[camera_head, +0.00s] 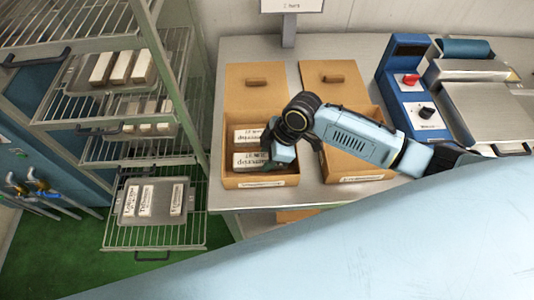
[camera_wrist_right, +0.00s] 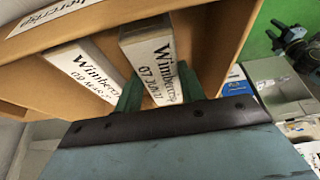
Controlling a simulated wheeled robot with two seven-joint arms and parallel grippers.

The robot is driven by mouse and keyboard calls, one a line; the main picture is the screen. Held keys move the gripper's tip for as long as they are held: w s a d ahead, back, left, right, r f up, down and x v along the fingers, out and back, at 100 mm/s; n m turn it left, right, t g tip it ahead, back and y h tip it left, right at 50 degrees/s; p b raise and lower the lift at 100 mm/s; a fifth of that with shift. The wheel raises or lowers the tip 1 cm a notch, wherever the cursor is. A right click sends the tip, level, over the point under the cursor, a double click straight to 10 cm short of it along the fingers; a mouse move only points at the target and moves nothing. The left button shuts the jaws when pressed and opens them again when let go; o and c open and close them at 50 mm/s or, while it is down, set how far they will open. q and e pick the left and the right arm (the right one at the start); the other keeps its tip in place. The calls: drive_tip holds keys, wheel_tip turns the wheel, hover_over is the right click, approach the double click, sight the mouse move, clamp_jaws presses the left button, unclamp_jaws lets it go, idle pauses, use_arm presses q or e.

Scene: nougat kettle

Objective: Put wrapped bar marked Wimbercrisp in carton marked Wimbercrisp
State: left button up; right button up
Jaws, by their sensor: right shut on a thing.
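My right gripper (camera_head: 268,164) reaches into the left carton (camera_head: 232,180) on the counter. It is shut on a white wrapped bar (camera_head: 246,161), which lies at or inside the carton. In the right wrist view the held bar (camera_wrist_right: 158,62) reads "Wimberc…" and "07 JUN", with the green fingers on either side of it. A second wrapped bar (camera_head: 247,136) marked "Wimbercr…" lies beside it in the carton; it also shows in the wrist view (camera_wrist_right: 90,72). The carton's label (camera_wrist_right: 50,12) reads "…bercrisp" there. Whether the held bar touches the bottom is hidden. My left gripper is out of view.
A second carton (camera_head: 322,176) stands to the right, partly behind my right arm. Lids stand behind both cartons. A blue machine (camera_head: 405,95) is at the right. At the left, a wire rack holds trays, the lowest tray (camera_head: 160,208) with several white bars.

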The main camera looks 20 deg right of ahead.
idle(0.7)
drive_tip(key=shift+f+p, duration=0.3)
drive_tip(key=shift+f, duration=0.25)
idle(0.8)
drive_tip(key=o, duration=1.5)
drive_tip(key=shift+o, duration=0.2)
wheel_tip(320, 180, up, 6)
drive_tip(key=p, duration=0.6)
drive_tip(key=shift+r, duration=1)
